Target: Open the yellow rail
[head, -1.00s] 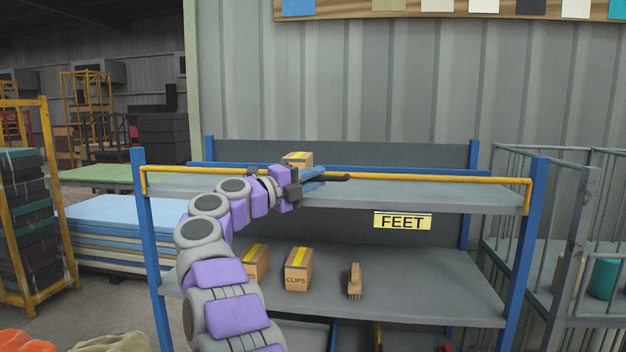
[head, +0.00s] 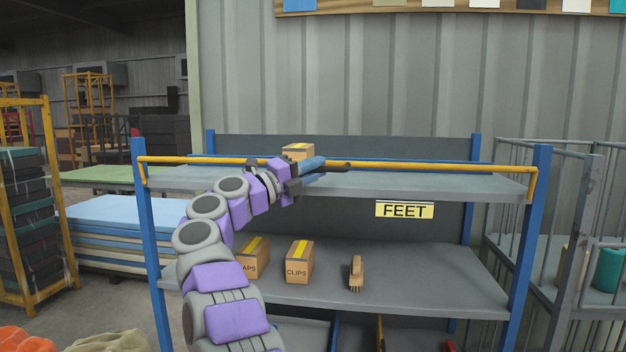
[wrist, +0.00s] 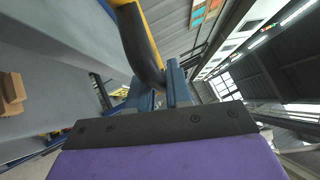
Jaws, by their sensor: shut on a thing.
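The yellow rail (head: 430,166) runs across the front of the upper shelf of a blue-posted rack. Its ends bend down to the posts, and a dark sleeve (head: 338,167) covers its middle. My gripper (head: 315,163) reaches the rail from the left, its blue fingers at the dark sleeve. In the wrist view the yellow rail (wrist: 130,30) enters from the top, and its dark sleeve (wrist: 143,55) runs down to between the blue fingers. The gripper is shut on the rail at the sleeve. The exact contact is partly hidden.
A small box (head: 298,152) stands on the upper shelf (head: 420,185) behind my gripper. The lower shelf (head: 430,275) holds two boxes, one marked CLIPS (head: 299,262), and a brush (head: 356,273). A metal cage (head: 570,220) stands close on the right.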

